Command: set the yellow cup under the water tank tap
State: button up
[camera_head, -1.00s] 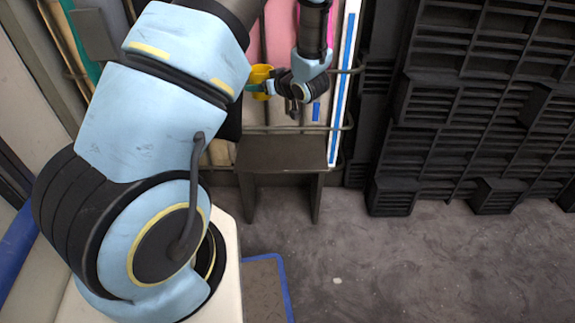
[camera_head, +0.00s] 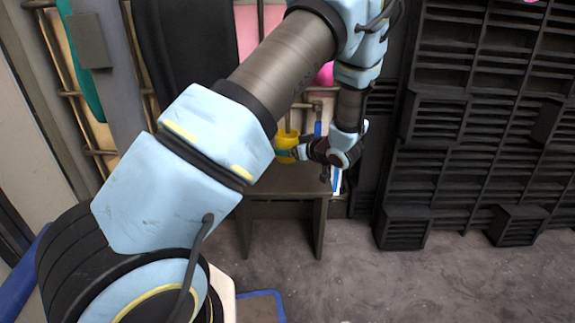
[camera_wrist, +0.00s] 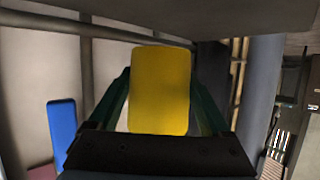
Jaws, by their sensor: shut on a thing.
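The yellow cup (camera_head: 287,141) is in the head view, near the far end of my arm and just above the back part of a dark table. My gripper (camera_head: 286,154) is shut on it; a strip of a teal finger shows across the cup. In the wrist view the cup (camera_wrist: 160,88) fills the middle, with a green finger of my gripper (camera_wrist: 160,105) on either side. I cannot tell whether the cup touches the table. I cannot make out the water tank or its tap for sure; my arm hides part of that area.
The dark table (camera_head: 285,181) stands against the back wall. Black slatted crates (camera_head: 470,130) are stacked on the right. A pink round thing (camera_head: 325,74) shows behind my arm. In the wrist view a blue thing (camera_wrist: 62,130) is at left. The floor at right front is clear.

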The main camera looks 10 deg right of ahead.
aim_at(289, 159)
jog(key=shift+f+b, duration=0.75)
jog(key=shift+f, duration=1.2)
jog(key=shift+f, duration=0.1)
jog(key=o, duration=1.1)
jog(key=shift+o, duration=0.2)
jog(key=shift+s+d+r, duration=0.15)
jog(key=shift+s+r, duration=0.1)
jog(key=shift+r, duration=0.05)
jog(key=p+v, duration=0.4)
jog(key=v, duration=0.7)
jog(key=shift+s, duration=0.15)
